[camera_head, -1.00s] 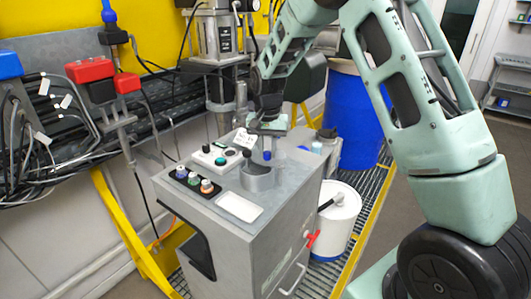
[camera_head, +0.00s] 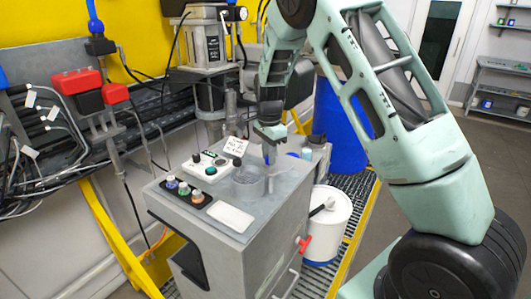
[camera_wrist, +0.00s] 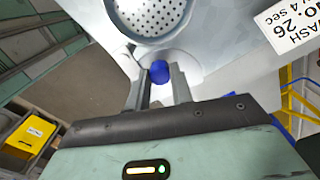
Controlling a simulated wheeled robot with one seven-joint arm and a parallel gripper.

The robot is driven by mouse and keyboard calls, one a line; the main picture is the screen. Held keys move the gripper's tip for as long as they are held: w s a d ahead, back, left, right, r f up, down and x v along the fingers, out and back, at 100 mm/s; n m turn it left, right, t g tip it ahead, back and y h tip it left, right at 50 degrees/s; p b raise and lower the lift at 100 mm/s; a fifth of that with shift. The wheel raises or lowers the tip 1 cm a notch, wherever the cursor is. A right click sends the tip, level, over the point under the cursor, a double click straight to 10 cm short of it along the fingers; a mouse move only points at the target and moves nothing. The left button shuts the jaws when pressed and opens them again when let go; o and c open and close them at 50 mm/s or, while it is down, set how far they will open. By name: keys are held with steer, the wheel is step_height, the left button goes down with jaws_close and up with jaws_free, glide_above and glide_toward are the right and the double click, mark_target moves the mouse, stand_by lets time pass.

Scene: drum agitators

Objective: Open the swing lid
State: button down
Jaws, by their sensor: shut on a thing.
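My gripper (camera_head: 268,148) is over the top of the grey cabinet, just behind and right of the round well (camera_head: 248,183). In the wrist view, my gripper (camera_wrist: 159,75) is shut with the blue knob (camera_wrist: 160,71) between its two fingers. The grey swing lid (camera_wrist: 182,59) shows in part around the knob and is otherwise hidden by the fingers. The lid is swung off the well, which is uncovered. A perforated round plate (camera_wrist: 150,15) shows inside the well in the wrist view.
A row of buttons (camera_head: 188,190) and a small control box (camera_head: 211,166) stand left of the well. A paper label (camera_head: 235,147) stands behind it. A white drum (camera_head: 328,222) and a red valve handle (camera_head: 304,244) are at the cabinet's right side.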

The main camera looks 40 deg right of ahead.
steer(key=shift+s+d+r+m, duration=0.15)
steer(key=shift+d+m, duration=0.25)
steer(key=shift+m, duration=0.5)
steer(key=c, duration=1.2)
jaws_free()
step_height(320, 180, up, 17)
steer(key=b, duration=0.3)
steer(key=shift+r+b, duration=0.15)
steer(key=shift+b, duration=0.15)
